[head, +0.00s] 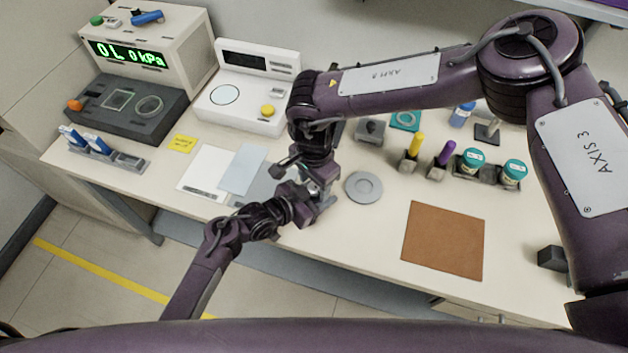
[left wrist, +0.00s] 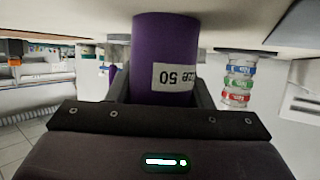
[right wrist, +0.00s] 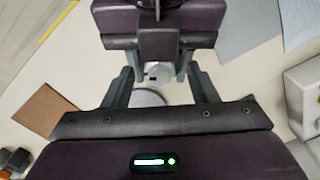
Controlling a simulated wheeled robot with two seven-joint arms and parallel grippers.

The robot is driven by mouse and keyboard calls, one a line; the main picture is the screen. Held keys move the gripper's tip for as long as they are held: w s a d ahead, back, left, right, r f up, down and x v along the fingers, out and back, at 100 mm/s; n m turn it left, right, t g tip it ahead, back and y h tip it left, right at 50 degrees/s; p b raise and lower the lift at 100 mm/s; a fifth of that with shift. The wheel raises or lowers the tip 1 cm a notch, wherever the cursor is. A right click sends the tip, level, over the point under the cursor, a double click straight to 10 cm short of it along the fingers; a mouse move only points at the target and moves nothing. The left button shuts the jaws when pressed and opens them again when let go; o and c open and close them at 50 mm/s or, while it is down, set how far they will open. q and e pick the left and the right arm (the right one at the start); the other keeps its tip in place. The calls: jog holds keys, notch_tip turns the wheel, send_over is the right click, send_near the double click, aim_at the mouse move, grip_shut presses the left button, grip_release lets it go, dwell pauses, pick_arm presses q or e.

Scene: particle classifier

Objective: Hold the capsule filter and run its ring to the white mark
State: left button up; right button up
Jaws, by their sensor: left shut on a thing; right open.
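The capsule filter is a thick purple cylinder (left wrist: 165,45) with a white label in the left wrist view. My left gripper (left wrist: 162,88) is shut on it, with one finger on each side. In the right wrist view its light grey end (right wrist: 158,73) shows in front of my left gripper's black palm. My right gripper (right wrist: 160,70) is open, its fingers spread on either side of that end; I cannot tell whether they touch it. In the head view my right gripper (head: 312,168) hangs over my left gripper (head: 308,196) and hides most of the filter. The ring and white mark cannot be made out.
A grey round disc (head: 364,187) lies right of the grippers, with a brown mat (head: 444,240) beyond it. Sheets (head: 208,172) lie to the left. A white instrument (head: 246,90) stands behind.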

aim_at(314, 185)
jog(key=c, duration=1)
jog(key=m, duration=0.5)
jog(key=o, duration=1)
notch_tip(314, 185, up, 12)
